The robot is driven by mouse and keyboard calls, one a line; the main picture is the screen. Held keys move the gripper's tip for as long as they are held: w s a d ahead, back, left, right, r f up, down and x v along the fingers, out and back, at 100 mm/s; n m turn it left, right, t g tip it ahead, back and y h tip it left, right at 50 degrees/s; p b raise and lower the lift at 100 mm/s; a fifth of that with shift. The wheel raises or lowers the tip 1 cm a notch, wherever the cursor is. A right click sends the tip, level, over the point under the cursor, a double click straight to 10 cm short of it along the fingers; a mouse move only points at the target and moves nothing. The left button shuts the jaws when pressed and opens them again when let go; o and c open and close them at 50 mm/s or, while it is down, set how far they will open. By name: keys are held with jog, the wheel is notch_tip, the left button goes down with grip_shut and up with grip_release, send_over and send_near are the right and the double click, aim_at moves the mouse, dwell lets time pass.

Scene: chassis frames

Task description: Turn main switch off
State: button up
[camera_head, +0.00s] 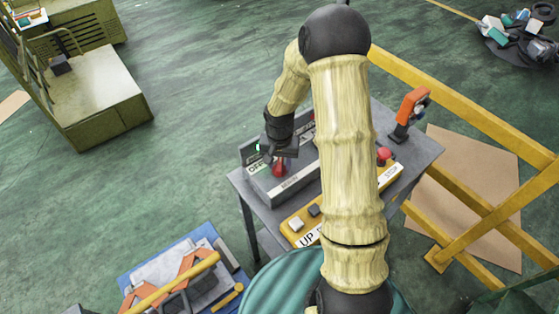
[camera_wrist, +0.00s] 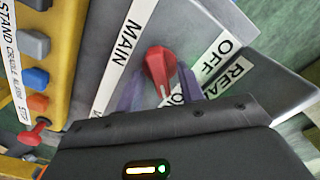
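The main switch is a red knob (camera_wrist: 160,68) on a grey panel box labelled MAIN, with OFF and a partly hidden ON label beside it. Its white-marked end points down in the wrist view, toward the ON label. In the head view the red knob (camera_head: 279,168) shows just below my gripper (camera_head: 281,150). In the wrist view my gripper (camera_wrist: 163,92) has its two purple-grey fingers on either side of the knob, with gaps visible. Whether a finger touches the knob is unclear.
The box stands on a grey table (camera_head: 428,150) with a yellow button box (camera_head: 300,222), a red stop button (camera_head: 384,153) and an orange-handled control (camera_head: 410,108). Yellow rails (camera_head: 470,115) stand at right. A blue pallet (camera_head: 150,268) lies at lower left.

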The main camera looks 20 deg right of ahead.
grip_shut()
jog(key=shift+n, duration=0.5)
jog(key=n, duration=0.8)
jog(key=shift+r+p, duration=0.1)
jog(key=shift+p, duration=0.2)
jog(key=n+p, duration=0.1)
jog(key=n, duration=0.3)
jog(key=n+p, duration=0.1)
jog(key=n, duration=0.4)
jog(key=shift+w, duration=0.1)
